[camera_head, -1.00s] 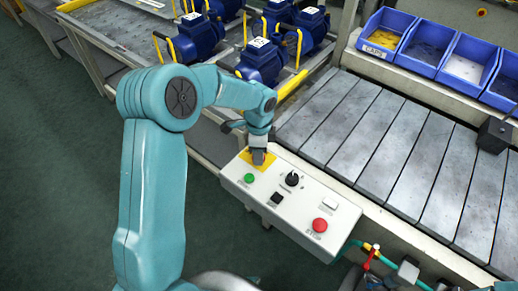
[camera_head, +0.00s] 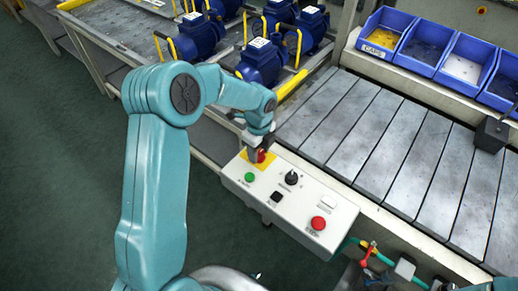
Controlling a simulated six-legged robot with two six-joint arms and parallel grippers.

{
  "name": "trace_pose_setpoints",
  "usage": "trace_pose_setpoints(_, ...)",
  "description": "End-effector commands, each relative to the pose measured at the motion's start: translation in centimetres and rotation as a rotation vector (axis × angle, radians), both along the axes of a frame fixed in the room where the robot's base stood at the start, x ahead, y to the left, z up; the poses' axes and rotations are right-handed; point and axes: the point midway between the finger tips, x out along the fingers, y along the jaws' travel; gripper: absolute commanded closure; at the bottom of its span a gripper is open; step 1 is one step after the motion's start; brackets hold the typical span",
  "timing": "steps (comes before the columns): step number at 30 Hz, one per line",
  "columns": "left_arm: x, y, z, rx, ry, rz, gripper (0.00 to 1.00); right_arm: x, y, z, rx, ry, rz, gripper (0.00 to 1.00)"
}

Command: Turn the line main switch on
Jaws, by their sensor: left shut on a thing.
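The white control box (camera_head: 292,235) has a yellow plate (camera_head: 246,158) at its far left corner. The red knob of the main switch (camera_head: 262,156) shows on this plate, partly hidden by my left gripper. My left gripper (camera_head: 256,154) reaches down onto the plate from above and is shut on the knob. The exact setting of the knob is hard to read, as the fingers cover part of it. My right gripper is not in view.
The box also carries a green button (camera_head: 250,177), a black selector (camera_head: 292,177), a black switch (camera_head: 277,197) and a red stop button (camera_head: 318,223). A slatted conveyor (camera_head: 390,140) lies to the right. Blue pumps (camera_head: 262,62) stand behind.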

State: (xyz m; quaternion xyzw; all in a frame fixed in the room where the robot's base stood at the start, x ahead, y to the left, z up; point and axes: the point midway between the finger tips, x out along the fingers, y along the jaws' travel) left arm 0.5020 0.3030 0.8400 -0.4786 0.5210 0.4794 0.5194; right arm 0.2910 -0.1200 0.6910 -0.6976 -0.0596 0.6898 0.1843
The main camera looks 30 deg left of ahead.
Motion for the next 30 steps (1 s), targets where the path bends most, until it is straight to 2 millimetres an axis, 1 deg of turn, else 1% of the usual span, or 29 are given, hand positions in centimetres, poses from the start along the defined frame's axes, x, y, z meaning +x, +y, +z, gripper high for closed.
trace_pose_setpoints(1,0.2,0.2,0.3,0.003,-0.009,-0.004,0.82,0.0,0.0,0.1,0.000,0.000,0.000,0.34)
trace_pose_setpoints(14,0.3,0.2,0.3,0.004,-0.010,-0.012,0.82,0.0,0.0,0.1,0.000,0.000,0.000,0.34)
trace_pose_setpoints(15,0.3,0.2,0.3,0.004,-0.010,-0.013,0.38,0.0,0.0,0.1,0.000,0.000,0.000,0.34)
trace_pose_setpoints(16,0.2,0.2,0.3,0.004,-0.010,-0.012,0.28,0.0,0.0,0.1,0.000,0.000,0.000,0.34)
trace_pose_setpoints(17,0.2,0.2,0.3,0.004,-0.009,-0.012,0.26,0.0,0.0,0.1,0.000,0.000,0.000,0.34)
trace_pose_setpoints(26,0.1,0.1,0.3,0.002,-0.005,-0.011,0.26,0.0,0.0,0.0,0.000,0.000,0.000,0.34)
trace_pose_setpoints(29,0.1,0.1,1.2,0.003,-0.005,-0.011,0.26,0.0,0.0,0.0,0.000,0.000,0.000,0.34)
trace_pose_setpoints(30,0.2,0.1,1.8,0.003,-0.007,-0.012,0.26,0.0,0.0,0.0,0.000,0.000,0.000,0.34)
